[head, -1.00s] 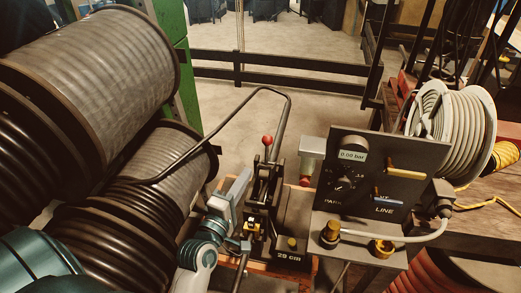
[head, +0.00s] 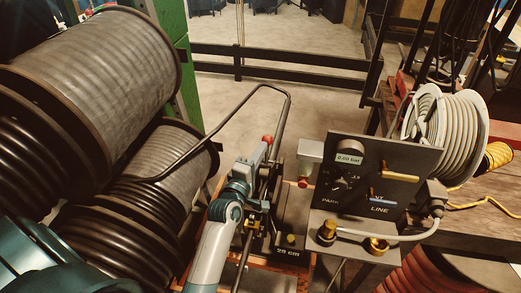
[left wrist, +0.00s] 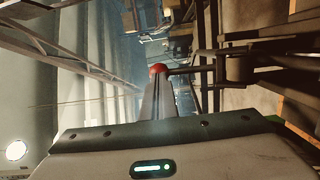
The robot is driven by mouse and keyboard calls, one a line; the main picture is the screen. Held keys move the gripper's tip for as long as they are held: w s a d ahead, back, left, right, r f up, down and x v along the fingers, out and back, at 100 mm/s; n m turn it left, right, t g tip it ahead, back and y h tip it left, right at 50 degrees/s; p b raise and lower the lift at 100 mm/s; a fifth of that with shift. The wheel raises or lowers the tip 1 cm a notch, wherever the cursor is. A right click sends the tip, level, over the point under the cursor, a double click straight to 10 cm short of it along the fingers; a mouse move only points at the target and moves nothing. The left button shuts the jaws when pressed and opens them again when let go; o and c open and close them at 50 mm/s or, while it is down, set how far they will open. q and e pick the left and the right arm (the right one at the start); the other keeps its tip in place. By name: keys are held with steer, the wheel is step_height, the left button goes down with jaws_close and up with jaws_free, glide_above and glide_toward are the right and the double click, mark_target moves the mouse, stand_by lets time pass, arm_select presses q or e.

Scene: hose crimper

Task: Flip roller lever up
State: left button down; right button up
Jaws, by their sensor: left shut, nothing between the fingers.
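The roller lever's red ball knob (head: 267,139) stands above the dark crimper mechanism (head: 266,190) in the head view. In the left wrist view the red knob (left wrist: 157,69) is just past the fingertips, and its dark rod (left wrist: 190,70) runs right from it. My left gripper (head: 261,148) is shut and empty, its tips close beside the knob. Its shut fingers (left wrist: 157,90) point at the knob in the left wrist view; whether they touch it I cannot tell. The lever's lower part is partly hidden by my gripper. My right gripper is out of view.
Large hose reels (head: 95,75) fill the left side. Bare floor shows behind.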

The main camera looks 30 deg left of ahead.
arm_select(q)
steer(key=shift+r, duration=0.1)
steer(key=shift+w+a+r+p, duration=0.2)
steer(key=shift+w+r+p, duration=0.15)
steer(key=shift+w+p, duration=0.2)
steer(key=shift+w+a+r+p, duration=0.15)
steer(key=shift+w+r+p, duration=0.25)
steer(key=shift+w, duration=0.2)
steer(key=shift+s, duration=0.1)
